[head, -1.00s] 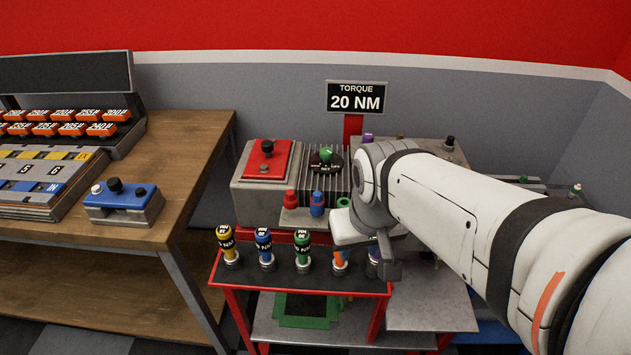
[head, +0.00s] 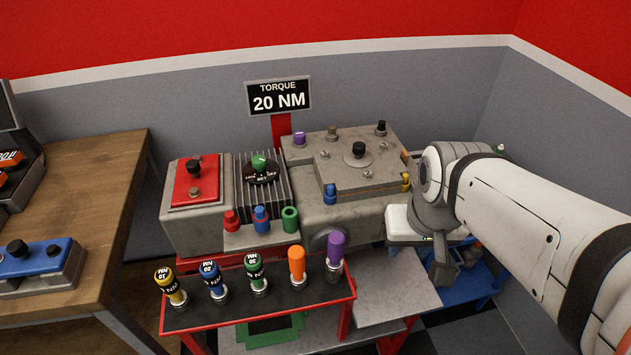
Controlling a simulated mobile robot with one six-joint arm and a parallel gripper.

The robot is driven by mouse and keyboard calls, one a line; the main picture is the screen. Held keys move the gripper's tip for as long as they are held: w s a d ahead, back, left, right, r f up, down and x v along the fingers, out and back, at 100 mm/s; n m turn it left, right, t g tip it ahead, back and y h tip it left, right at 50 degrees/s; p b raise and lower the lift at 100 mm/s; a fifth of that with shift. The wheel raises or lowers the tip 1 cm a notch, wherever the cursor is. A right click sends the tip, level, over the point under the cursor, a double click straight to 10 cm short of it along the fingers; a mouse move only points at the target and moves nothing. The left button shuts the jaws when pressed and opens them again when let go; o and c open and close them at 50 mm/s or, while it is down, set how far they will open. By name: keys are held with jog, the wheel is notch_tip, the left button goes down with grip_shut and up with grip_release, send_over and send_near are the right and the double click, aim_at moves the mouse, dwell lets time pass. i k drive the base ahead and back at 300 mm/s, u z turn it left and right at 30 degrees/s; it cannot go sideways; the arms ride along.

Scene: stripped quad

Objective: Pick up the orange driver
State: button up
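The orange driver (head: 297,263) stands upright in the red-framed rack (head: 255,312), with its plain orange handle up. It is between the green-banded driver (head: 256,268) and the purple driver (head: 335,255). My gripper (head: 444,274) is to the right of the rack, clear of the drivers. It points downward and is seen from behind and the side. Its fingers overlap in this view, so I cannot tell whether it is open or shut. No held object shows in it.
A yellow driver (head: 171,285) and a blue driver (head: 215,281) stand left in the same rack. Behind it is a grey machine (head: 372,213) with knobs and a red-topped box (head: 195,185). A wooden bench (head: 95,205) is at the left.

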aim_at(298, 277)
jog(key=z, duration=0.15)
jog(key=k, duration=1.25)
jog(key=u, duration=0.55)
jog(key=i, duration=1)
jog(key=u, duration=0.05)
